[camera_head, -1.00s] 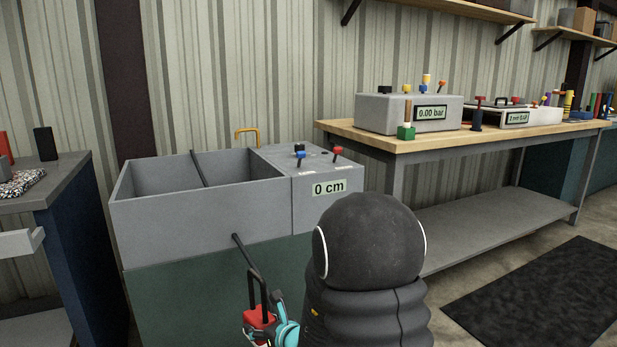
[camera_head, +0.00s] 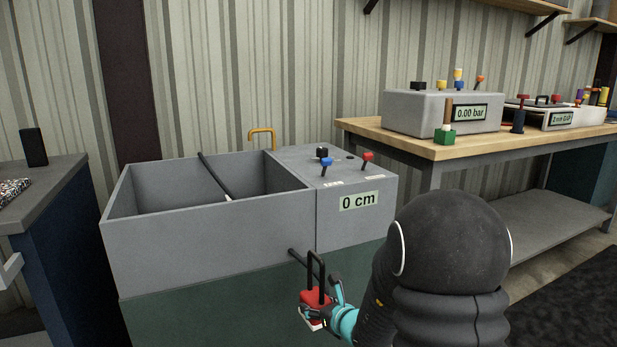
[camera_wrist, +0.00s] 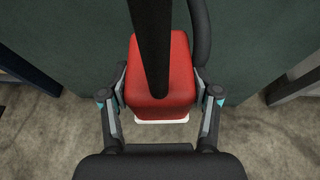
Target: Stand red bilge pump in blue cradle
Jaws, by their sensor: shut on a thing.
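The red bilge pump (camera_head: 315,301) has a red body, a black loop handle on top and a white base. My gripper (camera_head: 322,311) is shut on its body and holds it in front of the green cabinet under the sink. In the wrist view the pump (camera_wrist: 172,88) sits between the two fingers (camera_wrist: 161,100), its white base showing below and a black bar crossing over it. A black hose end shows beside the pump in the head view. I see no blue cradle in either view.
A grey sink basin (camera_head: 205,245) with a "0 cm" panel (camera_head: 358,201) stands ahead. A workbench (camera_head: 480,150) with a "0.00 bar" box (camera_head: 440,112) is at right. A dark counter (camera_head: 45,205) is at left. Concrete floor (camera_wrist: 60,140) lies below.

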